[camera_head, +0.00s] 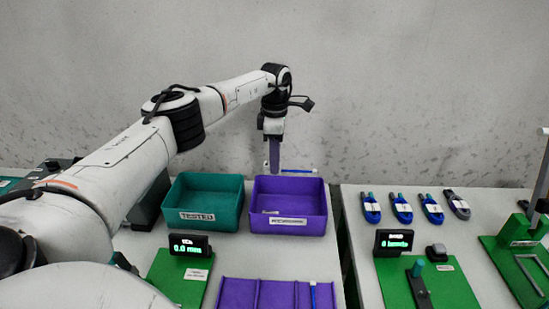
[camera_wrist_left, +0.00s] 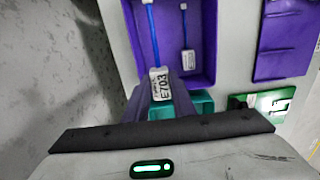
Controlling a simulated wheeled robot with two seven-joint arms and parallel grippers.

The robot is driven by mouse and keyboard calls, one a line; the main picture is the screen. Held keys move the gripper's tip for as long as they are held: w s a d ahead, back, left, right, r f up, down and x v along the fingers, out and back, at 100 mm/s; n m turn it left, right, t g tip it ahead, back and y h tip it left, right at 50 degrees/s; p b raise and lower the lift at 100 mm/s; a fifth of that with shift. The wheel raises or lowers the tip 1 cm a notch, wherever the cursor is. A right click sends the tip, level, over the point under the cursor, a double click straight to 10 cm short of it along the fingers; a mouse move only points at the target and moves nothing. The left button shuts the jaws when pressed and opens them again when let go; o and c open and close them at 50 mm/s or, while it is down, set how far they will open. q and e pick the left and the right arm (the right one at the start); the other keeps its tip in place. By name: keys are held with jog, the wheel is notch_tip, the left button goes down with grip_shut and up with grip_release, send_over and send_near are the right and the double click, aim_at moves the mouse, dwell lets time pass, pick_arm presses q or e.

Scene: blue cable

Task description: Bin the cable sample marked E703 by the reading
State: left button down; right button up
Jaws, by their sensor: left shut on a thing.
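My left gripper (camera_head: 273,168) is shut on the blue cable sample, above the back left part of the purple bin (camera_head: 320,226). In the left wrist view the sample's white tag (camera_wrist_left: 160,85) reads E703, held at the fingertips. Its blue cable (camera_wrist_left: 152,35) stretches away from the tag over the purple bin (camera_wrist_left: 128,40). The cable's free end (camera_head: 300,171) shows right of the fingers in the head view. Another tagged blue cable (camera_wrist_left: 187,35) lies inside the purple bin. The reading display (camera_head: 189,245) shows 0.0 in green. My right gripper is not in view.
A teal bin (camera_head: 176,192) stands left of the purple one. In front are a green fixture (camera_head: 178,278) and a purple slotted tray (camera_head: 272,294) with a blue cable at its right. The right table holds several blue pieces (camera_head: 402,208) and another display (camera_head: 394,243).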

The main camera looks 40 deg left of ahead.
pick_arm(q)
jog(key=shift+a+f+b, duration=0.1)
jog(key=shift+f+b, duration=0.8)
jog(key=shift+f, duration=0.3)
jog(key=shift+f+b, duration=2.45)
jog(key=shift+f, duration=1.4)
jog(key=shift+f+b, duration=0.95)
jog(key=shift+f, duration=0.55)
